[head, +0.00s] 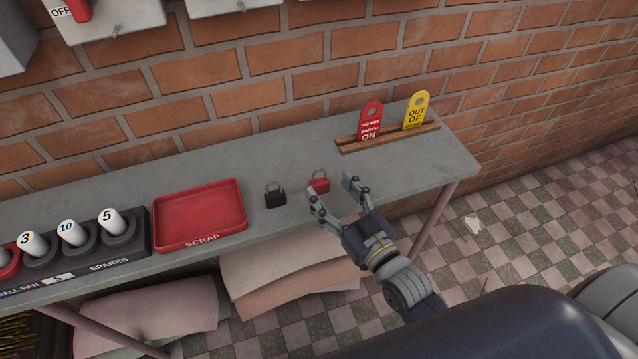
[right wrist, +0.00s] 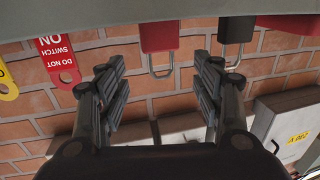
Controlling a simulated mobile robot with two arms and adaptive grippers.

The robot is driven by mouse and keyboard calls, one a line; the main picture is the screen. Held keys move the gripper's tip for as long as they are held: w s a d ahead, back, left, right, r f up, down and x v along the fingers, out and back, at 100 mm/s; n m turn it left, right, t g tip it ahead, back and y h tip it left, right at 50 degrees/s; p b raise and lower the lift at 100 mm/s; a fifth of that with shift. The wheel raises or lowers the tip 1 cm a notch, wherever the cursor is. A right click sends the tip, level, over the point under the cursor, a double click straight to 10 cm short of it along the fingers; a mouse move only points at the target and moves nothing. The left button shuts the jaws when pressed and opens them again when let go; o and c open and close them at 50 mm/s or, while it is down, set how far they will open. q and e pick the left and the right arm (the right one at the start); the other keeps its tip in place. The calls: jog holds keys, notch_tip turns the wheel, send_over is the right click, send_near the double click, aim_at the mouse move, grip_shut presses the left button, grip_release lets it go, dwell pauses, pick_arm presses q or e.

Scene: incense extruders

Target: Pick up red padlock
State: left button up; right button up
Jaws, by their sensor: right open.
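The red padlock (head: 319,186) stands on the grey shelf (head: 350,205), near its front edge, with its shackle up. My right gripper (head: 331,187) is open in front of the padlock, fingers reaching toward it, and holds nothing. In the right wrist view, which looks upside down, the red padlock (right wrist: 160,36) shows beyond and between the open fingers (right wrist: 159,72); I see no contact. My left gripper is not in view.
A black padlock (head: 275,196) stands just left of the red one. A red scrap tray (head: 199,240) lies further left, beside a numbered spares holder (head: 130,246). A wooden rack (head: 390,138) holds a red tag (head: 370,118) and a yellow tag (head: 416,109) at the back right.

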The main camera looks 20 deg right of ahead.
aim_at(320, 182)
jog(key=x, duration=0.5)
jog(key=shift+a+f, duration=0.1)
jog(key=shift+f, duration=0.3)
jog(key=c, duration=1.2)
